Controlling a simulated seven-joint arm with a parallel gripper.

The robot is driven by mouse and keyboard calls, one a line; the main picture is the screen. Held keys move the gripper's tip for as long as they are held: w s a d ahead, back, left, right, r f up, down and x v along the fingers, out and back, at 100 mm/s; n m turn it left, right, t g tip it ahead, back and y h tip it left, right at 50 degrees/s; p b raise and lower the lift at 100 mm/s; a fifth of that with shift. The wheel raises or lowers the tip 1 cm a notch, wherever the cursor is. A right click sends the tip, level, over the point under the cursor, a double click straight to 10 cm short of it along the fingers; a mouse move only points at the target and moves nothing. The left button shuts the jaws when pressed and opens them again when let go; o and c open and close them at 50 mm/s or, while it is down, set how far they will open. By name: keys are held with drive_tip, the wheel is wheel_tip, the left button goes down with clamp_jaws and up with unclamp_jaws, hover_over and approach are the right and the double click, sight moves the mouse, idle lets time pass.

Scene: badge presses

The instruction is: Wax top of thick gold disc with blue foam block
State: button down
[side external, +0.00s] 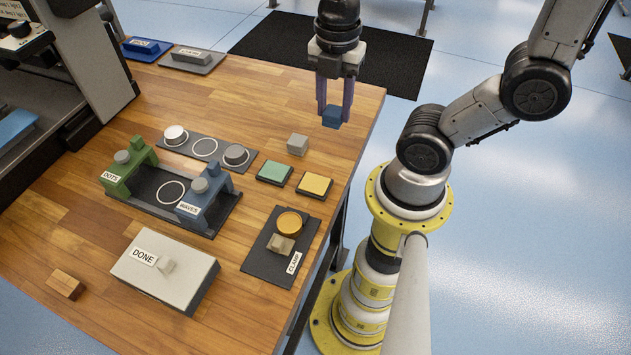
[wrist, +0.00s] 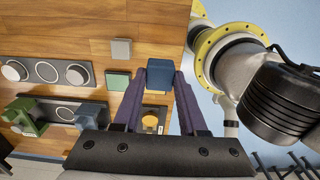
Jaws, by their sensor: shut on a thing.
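My gripper (side external: 334,112) is shut on the blue foam block (side external: 332,117), near the table's right back edge. In the wrist view the block (wrist: 158,78) sits between the purple fingertips of my gripper (wrist: 160,82). It appears to be held above the wood. The thick gold disc (side external: 289,222) lies on the dark plate labelled CLAMP (side external: 262,262), beside a tan clamp block (side external: 281,244). The disc (wrist: 150,120) also shows between the fingers in the wrist view. The disc's top is bare and apart from the block.
A green pad (side external: 275,172) and a yellow pad (side external: 314,185) lie between block and disc. A grey block (side external: 297,144) is nearby. Left are a tray of discs (side external: 205,147), the DOTS stand (side external: 115,178), the WAVES stand (side external: 203,202) and the DONE box (side external: 165,270).

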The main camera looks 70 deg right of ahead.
idle(0.3)
drive_tip(key=shift+w+m, duration=0.1)
drive_tip(key=shift+m, duration=0.4)
drive_tip(key=shift+w+a+m, duration=0.2)
drive_tip(key=shift+m, duration=0.2)
drive_tip(key=a+f+n, duration=0.1)
drive_tip(key=a+f, duration=0.1)
drive_tip(key=a, duration=0.5)
hover_over(315, 183)
drive_tip(key=shift+n, duration=0.4)
drive_tip(key=shift+f, duration=2.8)
drive_tip(key=shift+f, duration=0.65)
drive_tip(key=shift+r, duration=0.1)
wheel_tip(315, 183, up, 7)
